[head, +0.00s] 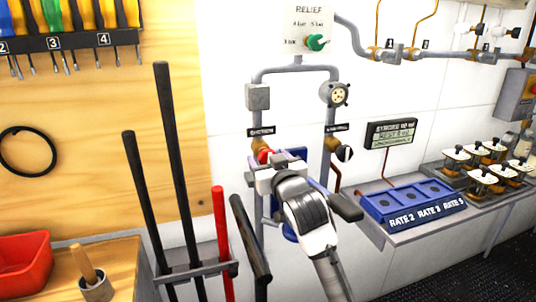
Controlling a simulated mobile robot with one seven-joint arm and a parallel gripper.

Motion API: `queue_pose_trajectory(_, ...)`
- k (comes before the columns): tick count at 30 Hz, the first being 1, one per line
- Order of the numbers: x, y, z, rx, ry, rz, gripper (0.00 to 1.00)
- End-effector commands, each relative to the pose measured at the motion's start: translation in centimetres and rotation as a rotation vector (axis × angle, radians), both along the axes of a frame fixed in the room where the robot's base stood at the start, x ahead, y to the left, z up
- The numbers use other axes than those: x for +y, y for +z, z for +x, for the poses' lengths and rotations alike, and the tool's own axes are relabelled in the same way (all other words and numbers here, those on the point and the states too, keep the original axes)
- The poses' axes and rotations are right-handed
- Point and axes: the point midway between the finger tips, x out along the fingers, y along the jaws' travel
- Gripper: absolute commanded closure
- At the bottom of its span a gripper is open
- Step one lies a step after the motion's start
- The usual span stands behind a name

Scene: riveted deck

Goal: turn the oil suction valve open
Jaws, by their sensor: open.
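A valve with a red handle (265,155) and a brass body (259,144) sits on the left vertical pipe, below a small black label (261,131) too small to read surely. A second valve with a black and white handle (344,153) sits on the right pipe, under another label (337,127). I cannot tell from the labels which one is the oil suction valve. My gripper (268,163) is open at the red handle, and it hides the handle's lower part. I cannot tell whether the fingers touch it or are around it.
A relief panel with a green knob (315,42) is above. A blue three-slot tray (412,204) and several small lidded jars (487,170) stand on the right shelf. Long black bars and a red bar (221,245) stand in a rack at left, close to my arm.

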Motion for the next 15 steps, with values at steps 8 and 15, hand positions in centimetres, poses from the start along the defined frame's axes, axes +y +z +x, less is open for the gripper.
queue_pose_trajectory(8,0.22,-0.07,0.66,0.001,0.0,-0.001,0.35)
queue_pose_trajectory(15,0.21,-0.05,0.64,0.001,0.0,-0.001,0.52)
